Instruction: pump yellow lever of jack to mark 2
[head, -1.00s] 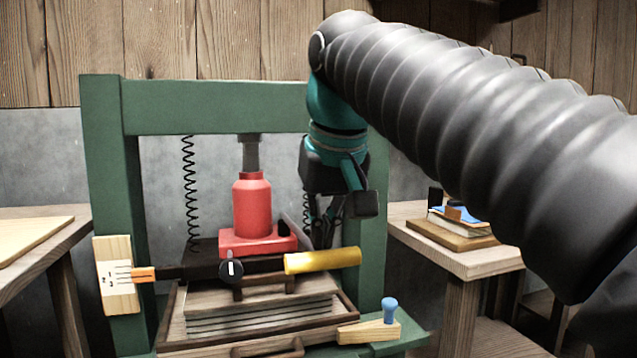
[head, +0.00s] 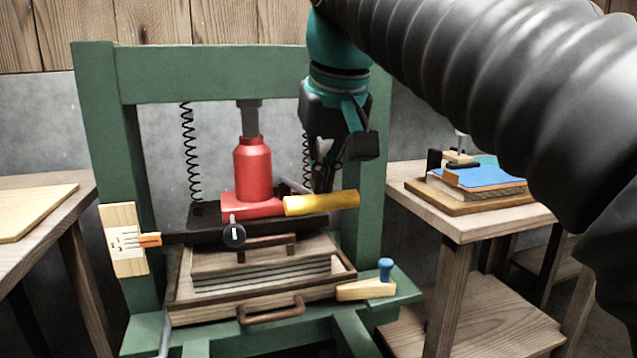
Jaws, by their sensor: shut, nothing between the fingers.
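The red jack (head: 252,170) stands upright under the green press frame's top beam. Its yellow lever (head: 320,203) sticks out to the right, close to level with a slight upward tilt. My gripper (head: 324,187) points down, shut and empty, just above and seemingly behind the lever's middle. Whether the fingertips touch the lever, I cannot tell. An orange pointer (head: 150,240) lies at the marks of a pale wooden scale (head: 124,222) on the left post. The mark numbers are too small to read. A black knob (head: 233,235) with a white line sits below the jack.
The green press frame (head: 95,130) surrounds the jack, with hanging springs (head: 189,150) inside. A wooden tray (head: 180,318) with a brown handle sits below. A blue-topped peg (head: 385,268) stands at right. A side table (head: 450,222) holds a blue-covered book (head: 480,175).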

